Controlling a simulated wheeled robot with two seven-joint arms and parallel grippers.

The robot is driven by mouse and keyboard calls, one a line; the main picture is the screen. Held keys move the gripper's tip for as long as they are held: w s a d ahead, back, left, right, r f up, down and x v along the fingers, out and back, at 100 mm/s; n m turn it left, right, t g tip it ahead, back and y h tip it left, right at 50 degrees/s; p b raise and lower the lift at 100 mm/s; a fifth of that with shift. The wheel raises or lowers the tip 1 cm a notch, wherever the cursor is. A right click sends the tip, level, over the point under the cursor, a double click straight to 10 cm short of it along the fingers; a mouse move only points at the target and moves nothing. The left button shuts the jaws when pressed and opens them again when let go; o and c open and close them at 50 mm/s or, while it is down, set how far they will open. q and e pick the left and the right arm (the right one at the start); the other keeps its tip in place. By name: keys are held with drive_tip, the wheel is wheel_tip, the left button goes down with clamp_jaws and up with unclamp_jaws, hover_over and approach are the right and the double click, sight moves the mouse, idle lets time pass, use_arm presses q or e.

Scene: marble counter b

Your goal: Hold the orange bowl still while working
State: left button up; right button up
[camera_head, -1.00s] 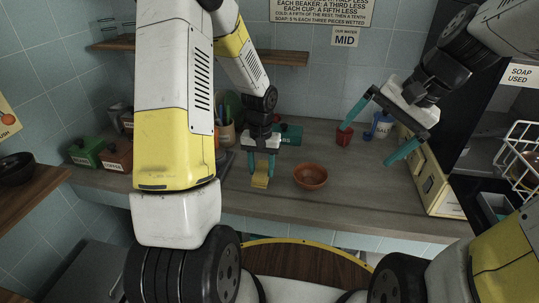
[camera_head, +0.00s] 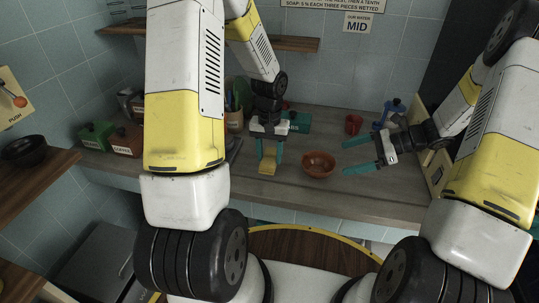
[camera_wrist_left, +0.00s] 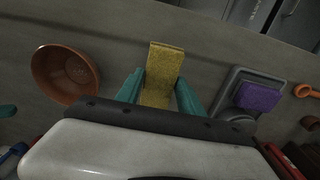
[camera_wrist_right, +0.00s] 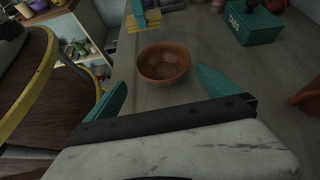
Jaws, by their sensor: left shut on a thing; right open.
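The orange bowl (camera_head: 318,165) stands upright and looks empty on the counter. It also shows in the left wrist view (camera_wrist_left: 64,76) and in the right wrist view (camera_wrist_right: 163,64). My left gripper (camera_head: 269,158) is shut on a yellow sponge (camera_wrist_left: 162,66), just left of the bowl. My right gripper (camera_head: 345,157) is open to the right of the bowl, its fingers pointing left toward it. In the right wrist view the bowl lies ahead between the two teal fingers, apart from them.
A red cup (camera_head: 353,124) and a blue dispenser (camera_head: 386,116) stand behind my right gripper. A teal box (camera_wrist_right: 253,22) stands at the back. A grey tray (camera_wrist_left: 226,92) holds a purple sponge (camera_wrist_left: 259,97). Counter in front of the bowl is clear.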

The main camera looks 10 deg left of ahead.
sight(321, 166)
drive_tip(key=shift+w+f+m, duration=0.25)
drive_tip(key=shift+f+m, duration=0.15)
drive_tip(key=shift+f, duration=0.4)
drive_tip(key=shift+a+f, duration=0.15)
drive_tip(key=shift+a, duration=0.1)
drive_tip(key=shift+x, duration=4.7)
drive_tip(key=shift+a, duration=0.1)
drive_tip(key=shift+c, duration=0.2)
clamp_jaws()
drive_tip(key=c, duration=0.6)
unclamp_jaws()
